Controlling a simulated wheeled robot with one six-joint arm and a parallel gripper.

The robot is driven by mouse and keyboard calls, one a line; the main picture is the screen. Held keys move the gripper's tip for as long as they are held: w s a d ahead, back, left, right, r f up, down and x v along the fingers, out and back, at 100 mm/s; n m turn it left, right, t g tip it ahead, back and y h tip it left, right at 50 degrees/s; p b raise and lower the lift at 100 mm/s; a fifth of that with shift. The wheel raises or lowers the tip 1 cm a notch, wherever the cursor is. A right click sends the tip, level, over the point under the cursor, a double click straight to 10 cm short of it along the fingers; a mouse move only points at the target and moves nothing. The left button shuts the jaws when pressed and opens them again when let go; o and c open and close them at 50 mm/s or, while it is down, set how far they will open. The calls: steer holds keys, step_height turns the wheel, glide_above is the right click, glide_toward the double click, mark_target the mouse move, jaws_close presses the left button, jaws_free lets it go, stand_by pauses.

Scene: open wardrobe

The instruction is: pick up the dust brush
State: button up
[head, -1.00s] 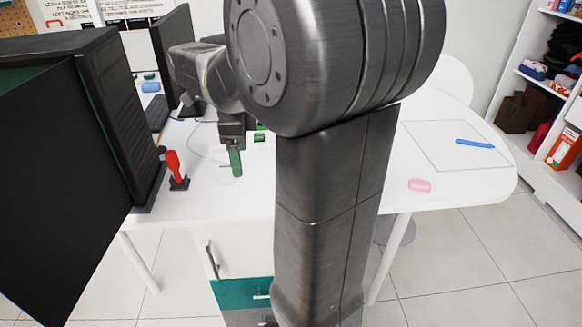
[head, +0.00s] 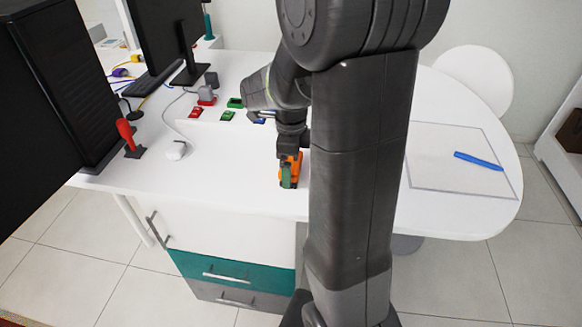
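My gripper (head: 290,172) is low over the white desk, just left of my arm column, with its green fingertip pointing down. An orange piece (head: 294,163) shows right at the fingers; I cannot tell whether it is held or stands behind them. The gap between the fingers is not visible. No thing is plainly a dust brush. A red upright handle on a dark base (head: 126,135) stands at the desk's left, well apart from my gripper. A long blue item (head: 478,161) lies on the right of the desk.
A black computer tower (head: 75,75) and a monitor stand at the left. Drawers (head: 225,265) are below the desk's front edge. The desk's right part is mostly clear.

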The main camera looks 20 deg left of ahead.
steer(key=shift+f, duration=0.2)
steer(key=c, duration=0.8)
step_height(320, 180, up, 10)
steer(key=shift+r, duration=0.1)
steer(key=shift+c, duration=0.2)
steer(key=o, duration=0.5)
steer(key=c, duration=0.6)
steer(key=shift+s, duration=0.1)
